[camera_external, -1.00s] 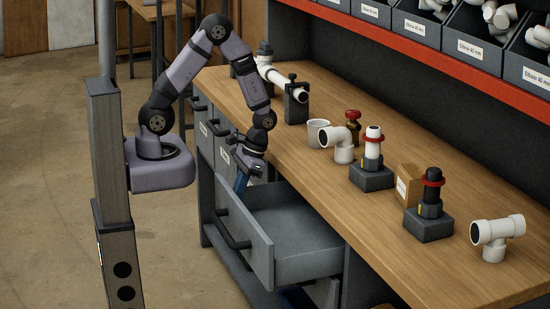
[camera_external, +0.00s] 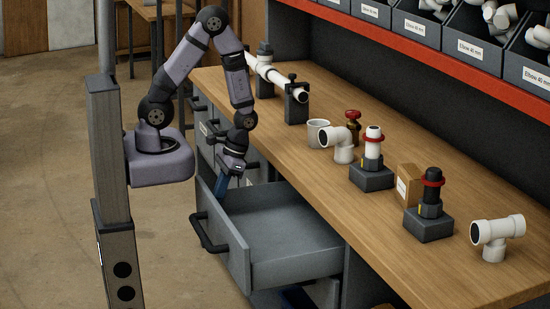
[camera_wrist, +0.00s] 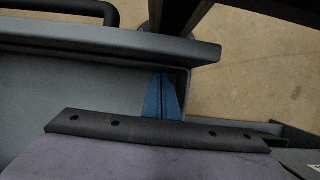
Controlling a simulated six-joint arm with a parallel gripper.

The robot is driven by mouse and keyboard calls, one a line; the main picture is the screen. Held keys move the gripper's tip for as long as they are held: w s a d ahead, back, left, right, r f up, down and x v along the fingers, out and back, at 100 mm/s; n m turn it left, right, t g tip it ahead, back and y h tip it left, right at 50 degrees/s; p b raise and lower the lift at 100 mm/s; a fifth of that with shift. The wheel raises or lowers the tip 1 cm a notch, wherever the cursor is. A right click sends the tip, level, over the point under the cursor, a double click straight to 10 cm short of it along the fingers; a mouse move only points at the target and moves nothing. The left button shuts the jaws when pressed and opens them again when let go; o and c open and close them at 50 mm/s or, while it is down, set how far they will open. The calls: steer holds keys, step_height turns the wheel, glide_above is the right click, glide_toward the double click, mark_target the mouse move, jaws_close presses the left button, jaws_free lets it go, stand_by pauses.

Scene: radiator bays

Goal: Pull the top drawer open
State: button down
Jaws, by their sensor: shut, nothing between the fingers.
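The top drawer (camera_external: 300,240) is grey and stands pulled well out of the bench, with its empty floor showing. Its front panel (camera_external: 238,255) carries a dark bar handle (camera_external: 207,236), which also shows at the top left of the wrist view (camera_wrist: 60,8). My gripper (camera_external: 220,190) is shut and empty, its blue fingers pointing down at the left end of the drawer, just behind the front panel. In the wrist view the fingers (camera_wrist: 161,82) are together close to the panel's inner side and corner. I cannot tell whether they touch it.
The wooden bench top (camera_external: 300,150) holds a clamped white pipe (camera_external: 272,75), a white tee (camera_external: 497,235), a cup (camera_external: 318,132) and other fittings. Labelled bins stand on a red-edged shelf (camera_external: 430,60) above. Open floor lies before the drawer.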

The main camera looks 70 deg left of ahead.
steer(key=p+v, duration=0.8)
steer(key=v, duration=0.1)
steer(key=shift+p, duration=0.35)
steer(key=c, duration=1.6)
jaws_free()
steer(key=shift+r, duration=0.2)
steer(key=shift+c, duration=0.2)
step_height(320, 180, up, 4)
steer(key=m+t+y+b, duration=0.5)
steer(key=m+t+b, duration=0.1)
steer(key=m, duration=1.1)
glide_above(200, 230)
steer(key=s+d, duration=0.2)
steer(key=d, duration=0.1)
step_height(200, 230, down, 4)
steer(key=shift+w+d+p+x, duration=0.1)
steer(key=shift+w+x, duration=0.05)
steer(key=shift+x, duration=1.05)
steer(key=shift+w+d+p+x, duration=0.1)
steer(key=shift+x, duration=1.15)
steer(key=shift+w+d+p+x, duration=0.1)
steer(key=shift+w+x, duration=0.05)
steer(key=shift+x, duration=1.05)
steer(key=shift+f, duration=0.1)
jaws_close()
